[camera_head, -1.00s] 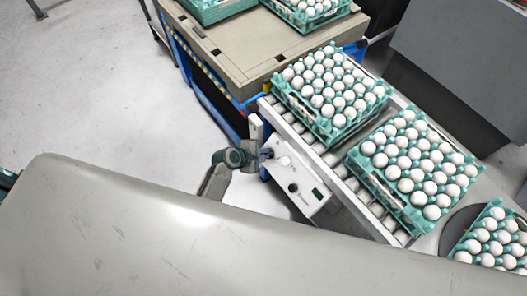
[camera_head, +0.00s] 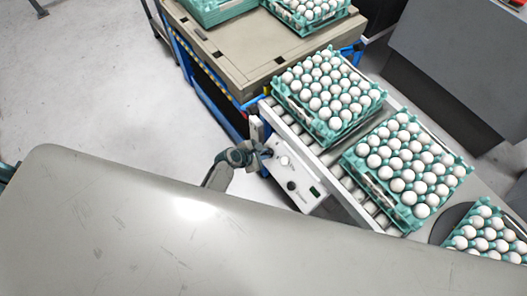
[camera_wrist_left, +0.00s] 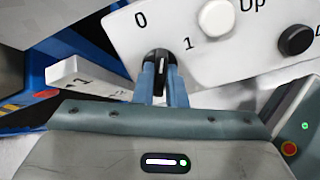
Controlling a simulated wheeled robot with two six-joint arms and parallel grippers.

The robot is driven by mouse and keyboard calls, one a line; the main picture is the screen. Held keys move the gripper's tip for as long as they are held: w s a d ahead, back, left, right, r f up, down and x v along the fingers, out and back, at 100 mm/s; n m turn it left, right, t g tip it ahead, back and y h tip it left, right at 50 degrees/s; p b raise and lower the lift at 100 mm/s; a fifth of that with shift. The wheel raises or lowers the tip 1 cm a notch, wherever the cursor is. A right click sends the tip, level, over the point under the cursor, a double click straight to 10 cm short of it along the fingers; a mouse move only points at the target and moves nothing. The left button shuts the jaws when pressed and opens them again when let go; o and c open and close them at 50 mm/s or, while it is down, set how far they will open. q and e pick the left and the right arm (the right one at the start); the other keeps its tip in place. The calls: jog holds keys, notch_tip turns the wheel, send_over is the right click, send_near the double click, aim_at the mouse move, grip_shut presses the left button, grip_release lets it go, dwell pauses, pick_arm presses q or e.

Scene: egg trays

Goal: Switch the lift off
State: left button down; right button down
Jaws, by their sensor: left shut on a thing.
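The lift's white control panel (camera_head: 297,180) stands beside the roller conveyor, with buttons and a small dark display. In the left wrist view the panel (camera_wrist_left: 215,55) carries the marks 0, 1 and Up. A black rotary switch (camera_wrist_left: 158,56) with a pale line sits below the 0 and 1. My left gripper (camera_wrist_left: 163,85) has its two blue-grey fingers shut on this switch; the fingers hide part of it, and I cannot tell which mark it points to. In the head view my left gripper (camera_head: 264,152) is at the panel's left end. My right gripper is not in view.
Teal trays of white eggs (camera_head: 325,130) stand on the roller conveyor (camera_head: 362,200). A beige-topped unit (camera_head: 265,52) with a blue frame is behind. White (camera_wrist_left: 300,38) and black (camera_wrist_left: 281,100) buttons are right of the switch. Bare floor lies to the left.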

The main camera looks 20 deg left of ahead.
pick_arm(q)
jog(key=shift+r+n+p, duration=0.1)
jog(key=shift+n+p, duration=0.55)
jog(key=shift+n, duration=0.05)
jog(key=shift+n+p, duration=1.25)
jog(key=shift+n, duration=0.45)
jog(key=c, duration=1.4)
grip_release()
jog(key=shift+s+a+r, duration=0.15)
jog(key=shift+s+r, duration=0.05)
jog(key=p+v, duration=0.4)
jog(key=v, duration=0.4)
jog(key=shift+p, duration=0.4)
